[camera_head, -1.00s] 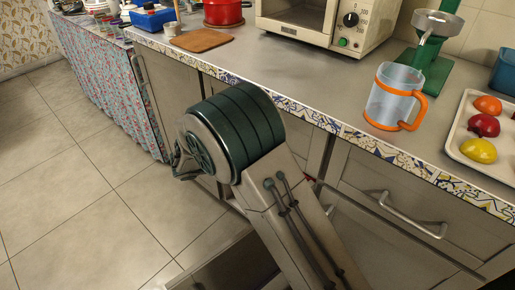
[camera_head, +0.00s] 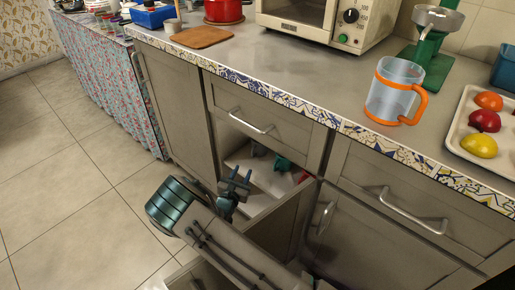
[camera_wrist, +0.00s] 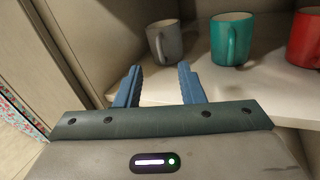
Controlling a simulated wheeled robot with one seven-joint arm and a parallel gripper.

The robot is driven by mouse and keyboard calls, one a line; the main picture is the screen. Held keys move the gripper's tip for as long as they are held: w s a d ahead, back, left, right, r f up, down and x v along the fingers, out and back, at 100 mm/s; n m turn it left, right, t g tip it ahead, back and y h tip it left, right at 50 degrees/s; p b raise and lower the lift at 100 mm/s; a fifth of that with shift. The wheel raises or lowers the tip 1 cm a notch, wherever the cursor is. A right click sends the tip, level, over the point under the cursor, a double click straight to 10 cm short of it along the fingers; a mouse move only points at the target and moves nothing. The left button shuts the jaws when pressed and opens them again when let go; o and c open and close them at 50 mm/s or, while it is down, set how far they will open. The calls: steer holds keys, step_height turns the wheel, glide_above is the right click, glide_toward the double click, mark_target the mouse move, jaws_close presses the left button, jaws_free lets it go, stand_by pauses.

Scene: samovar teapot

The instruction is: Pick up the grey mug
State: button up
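The grey mug (camera_wrist: 168,42) stands upright on the white shelf in the open cabinet, the leftmost of three mugs in the wrist view. Its handle faces the camera, towards the lower left. In the head view the grey mug (camera_head: 257,149) is small and partly hidden under the drawer front. My gripper (camera_wrist: 158,85) is open and empty, its two blue fingers pointing towards the shelf. The grey mug lies ahead of the fingers, apart from them. In the head view my gripper (camera_head: 235,184) is just outside the cabinet opening, below and left of the mug.
A teal mug (camera_wrist: 231,42) and a red mug (camera_wrist: 305,38) stand right of the grey one. The cabinet wall (camera_wrist: 85,40) is close on the left. The open cabinet door (camera_head: 282,225) stands right of my arm.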

steer(key=b, duration=0.2)
glide_toward(258, 147)
steer(key=shift+w+a+r, duration=0.3)
steer(key=shift+w+a, duration=0.1)
steer(key=x, duration=0.1)
steer(key=b+x, duration=0.1)
steer(key=x, duration=0.1)
steer(key=b+x, duration=0.1)
steer(key=shift+w+a+f, duration=0.1)
steer(key=shift+w+f, duration=0.15)
steer(key=shift+w, duration=0.2)
steer(key=shift+w+r, duration=0.1)
steer(key=shift+w, duration=0.15)
jaws_close()
